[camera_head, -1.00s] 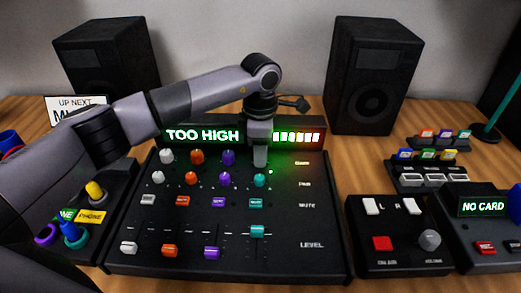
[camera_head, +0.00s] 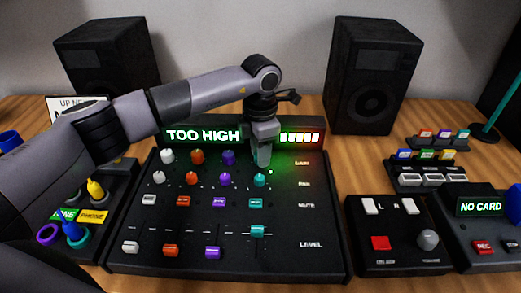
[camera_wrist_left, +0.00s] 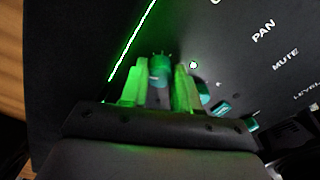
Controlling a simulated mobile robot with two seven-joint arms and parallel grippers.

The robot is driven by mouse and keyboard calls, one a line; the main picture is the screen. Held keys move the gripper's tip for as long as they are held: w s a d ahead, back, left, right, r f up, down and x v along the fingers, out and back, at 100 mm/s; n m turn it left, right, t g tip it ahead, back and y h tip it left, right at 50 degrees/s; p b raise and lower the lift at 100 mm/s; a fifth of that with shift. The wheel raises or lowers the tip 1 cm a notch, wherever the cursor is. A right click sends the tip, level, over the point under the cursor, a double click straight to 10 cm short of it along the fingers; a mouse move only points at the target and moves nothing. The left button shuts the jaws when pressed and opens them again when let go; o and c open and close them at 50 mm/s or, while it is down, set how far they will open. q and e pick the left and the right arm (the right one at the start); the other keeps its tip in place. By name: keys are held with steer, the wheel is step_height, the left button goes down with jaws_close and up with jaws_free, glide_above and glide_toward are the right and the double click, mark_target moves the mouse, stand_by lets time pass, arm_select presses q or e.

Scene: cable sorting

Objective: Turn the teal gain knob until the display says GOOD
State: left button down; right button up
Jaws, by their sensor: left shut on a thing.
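The teal gain knob (camera_wrist_left: 160,67) shows in the left wrist view between the two fingers of my left gripper (camera_wrist_left: 158,80). In the head view the left gripper (camera_head: 262,160) points down at the top of the teal column and hides this knob. The gripper is shut on the knob. The display (camera_head: 203,135) on the mixer reads TOO HIGH, with a lit level bar (camera_head: 300,138) at its right. My right gripper is not in view.
The mixer (camera_head: 130,220) also carries a teal pan knob (camera_head: 259,180), a teal mute button (camera_head: 256,204) and a teal level slider (camera_head: 257,231), close below the gripper. White, orange and purple controls are to the left. Speakers (camera_head: 375,75) stand behind.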

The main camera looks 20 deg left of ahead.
arm_select(q)
steer(key=c, duration=0.8)
jaws_free()
steer(key=shift+r, duration=3.6)
